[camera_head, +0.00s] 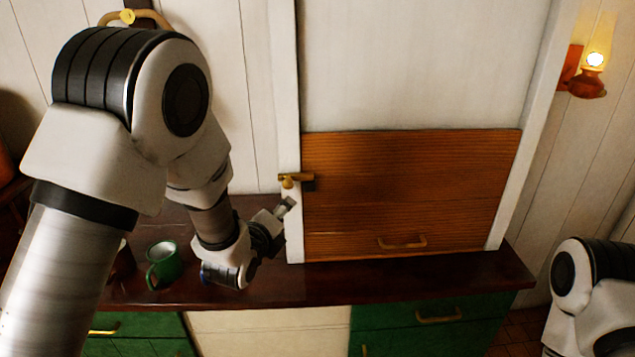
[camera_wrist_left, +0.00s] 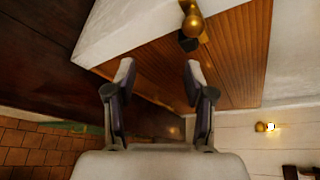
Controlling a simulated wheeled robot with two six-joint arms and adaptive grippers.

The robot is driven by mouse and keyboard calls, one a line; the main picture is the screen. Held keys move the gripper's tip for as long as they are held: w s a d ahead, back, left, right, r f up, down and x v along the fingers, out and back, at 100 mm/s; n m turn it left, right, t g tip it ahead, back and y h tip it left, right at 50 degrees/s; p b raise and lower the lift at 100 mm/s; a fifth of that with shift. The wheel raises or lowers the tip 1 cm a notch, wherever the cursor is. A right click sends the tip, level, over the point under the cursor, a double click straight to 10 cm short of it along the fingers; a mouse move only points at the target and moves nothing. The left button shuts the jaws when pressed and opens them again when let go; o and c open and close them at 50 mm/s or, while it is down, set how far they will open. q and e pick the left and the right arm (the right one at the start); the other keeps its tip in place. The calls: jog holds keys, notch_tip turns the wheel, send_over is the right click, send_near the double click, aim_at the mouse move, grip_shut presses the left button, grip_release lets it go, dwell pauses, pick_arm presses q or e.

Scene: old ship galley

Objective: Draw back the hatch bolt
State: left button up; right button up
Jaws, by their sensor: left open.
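The hatch (camera_head: 400,195) is a slatted brown wooden panel in a white frame, with a brass handle (camera_head: 402,242) near its bottom edge. The brass bolt (camera_head: 296,178) sits at the hatch's left edge, against the white post, with a round knob. In the left wrist view the bolt's knob (camera_wrist_left: 193,26) shows at the top, beyond the fingertips. My left gripper (camera_head: 284,208) is open and empty, just below the bolt and apart from it. Its two fingers (camera_wrist_left: 159,75) are spread in the wrist view. My right gripper is out of view.
A dark red counter (camera_head: 400,275) runs below the hatch, with green drawers (camera_head: 440,313) under it. A green mug (camera_head: 163,266) stands on the counter left of my left gripper. A lit lamp (camera_head: 590,75) hangs on the right wall.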

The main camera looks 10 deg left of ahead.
aim_at(286, 185)
pick_arm(q)
notch_tip(286, 185, up, 5)
jog(key=shift+t, duration=0.4)
jog(key=p+x, duration=0.3)
jog(key=x, duration=0.4)
jog(key=shift+w+a+f, duration=0.2)
jog(key=shift+w+a, duration=0.05)
jog(key=shift+w, duration=0.15)
jog(key=shift+w+a+f, duration=0.1)
jog(key=shift+w, duration=0.1)
jog(key=shift+s+a, duration=0.15)
jog(key=shift+a, duration=0.05)
jog(key=shift+d, duration=0.1)
jog(key=c, duration=0.8)
grip_shut()
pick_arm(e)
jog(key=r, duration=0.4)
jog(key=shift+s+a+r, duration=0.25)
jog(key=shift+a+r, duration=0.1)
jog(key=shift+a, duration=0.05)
